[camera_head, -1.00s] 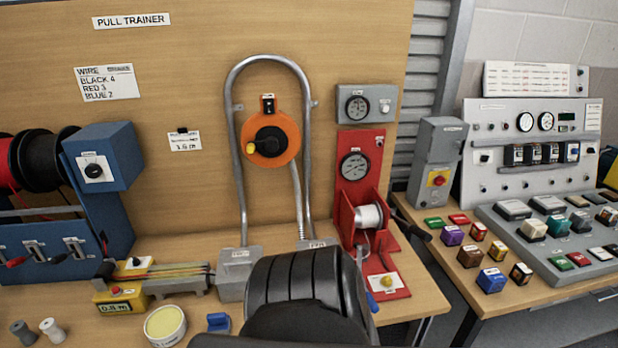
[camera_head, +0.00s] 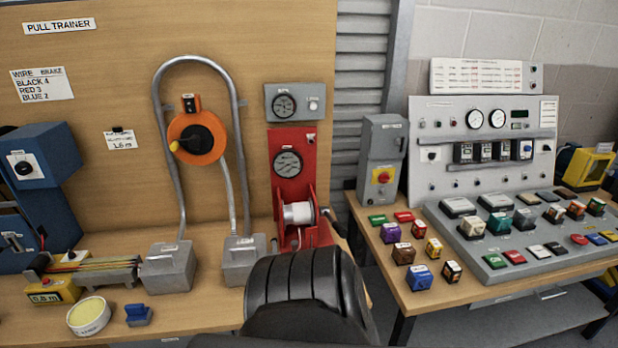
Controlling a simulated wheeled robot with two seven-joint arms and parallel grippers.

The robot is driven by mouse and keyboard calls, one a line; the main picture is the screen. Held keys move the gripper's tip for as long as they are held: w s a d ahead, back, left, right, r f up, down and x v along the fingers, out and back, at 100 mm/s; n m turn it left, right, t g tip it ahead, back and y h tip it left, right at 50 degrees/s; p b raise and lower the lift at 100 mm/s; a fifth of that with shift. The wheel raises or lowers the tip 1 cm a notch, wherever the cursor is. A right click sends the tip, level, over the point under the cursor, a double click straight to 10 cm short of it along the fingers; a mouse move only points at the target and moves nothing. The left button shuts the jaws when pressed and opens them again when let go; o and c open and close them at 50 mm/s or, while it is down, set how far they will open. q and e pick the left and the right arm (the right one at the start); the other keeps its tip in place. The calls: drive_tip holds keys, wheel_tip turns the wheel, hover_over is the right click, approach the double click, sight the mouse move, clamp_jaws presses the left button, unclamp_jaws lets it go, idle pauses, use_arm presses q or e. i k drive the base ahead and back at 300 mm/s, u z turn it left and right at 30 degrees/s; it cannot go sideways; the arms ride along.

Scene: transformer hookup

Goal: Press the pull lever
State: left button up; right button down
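The red winch stand (camera_head: 288,165) is at the middle of the bench, with a round gauge and a white spool (camera_head: 298,213). A dark handle (camera_head: 334,222) sticks out at its right side; I cannot tell whether it is the pull lever. The lower front of the stand is hidden behind a black ribbed part of my own arm at the bottom centre. No lever marked as the pull lever can be read. Neither of my grippers shows.
A bent metal conduit (camera_head: 165,140) with an orange reel (camera_head: 197,138) stands left of the winch. Grey boxes (camera_head: 168,268) sit at its feet. On the right, a second table holds a control panel (camera_head: 482,150) and several coloured blocks. A gap separates the tables.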

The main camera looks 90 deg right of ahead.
sight(333, 221)
drive_tip(key=k, duration=0.85)
drive_tip(key=z, duration=1.3)
